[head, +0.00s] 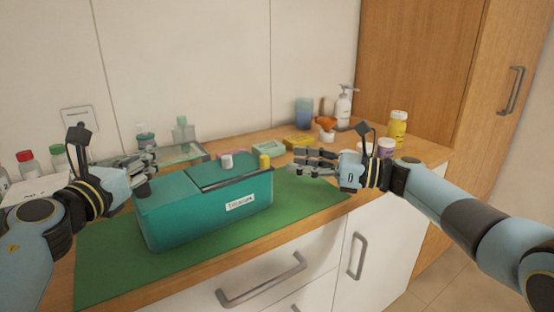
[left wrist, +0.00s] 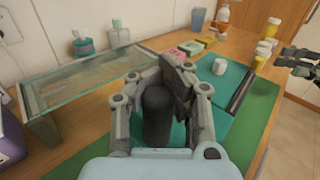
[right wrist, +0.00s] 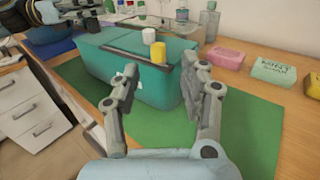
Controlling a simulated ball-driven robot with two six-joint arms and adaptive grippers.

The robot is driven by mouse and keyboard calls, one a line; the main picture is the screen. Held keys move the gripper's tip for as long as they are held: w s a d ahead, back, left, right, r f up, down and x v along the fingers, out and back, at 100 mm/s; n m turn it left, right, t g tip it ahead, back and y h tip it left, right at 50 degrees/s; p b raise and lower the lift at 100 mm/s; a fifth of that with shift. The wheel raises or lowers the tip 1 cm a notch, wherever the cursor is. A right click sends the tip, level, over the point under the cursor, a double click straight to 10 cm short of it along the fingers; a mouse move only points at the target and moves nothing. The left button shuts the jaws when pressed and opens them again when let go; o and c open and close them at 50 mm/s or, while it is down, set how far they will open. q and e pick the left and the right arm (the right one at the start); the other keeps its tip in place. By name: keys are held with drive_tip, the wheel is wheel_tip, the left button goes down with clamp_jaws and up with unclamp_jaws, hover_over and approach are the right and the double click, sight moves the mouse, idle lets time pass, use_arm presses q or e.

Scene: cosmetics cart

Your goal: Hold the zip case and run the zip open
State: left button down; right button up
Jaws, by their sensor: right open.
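The teal zip case (head: 200,212) lies on a green mat, with a label on its front and a dark strip (head: 228,174) along its top. A dark round post (left wrist: 157,118) stands at its left end. My left gripper (left wrist: 158,85) has its fingers around this post and looks shut on it. A white round knob (head: 226,161) stands on the top by the strip, and a yellow post (head: 265,161) at the right end. My right gripper (head: 292,162) is open and empty, just right of the case. The right wrist view shows the yellow post (right wrist: 158,53) ahead, between its fingers.
The green mat (head: 305,195) is bare right of the case. A glass shelf (head: 185,155) with bottles is behind it.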

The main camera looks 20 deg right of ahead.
drive_tip(key=v, duration=0.2)
drive_tip(key=shift+s+d, duration=0.25)
drive_tip(key=shift+d, duration=0.05)
use_arm(q)
drive_tip(key=c, duration=1.3)
unclamp_jaws()
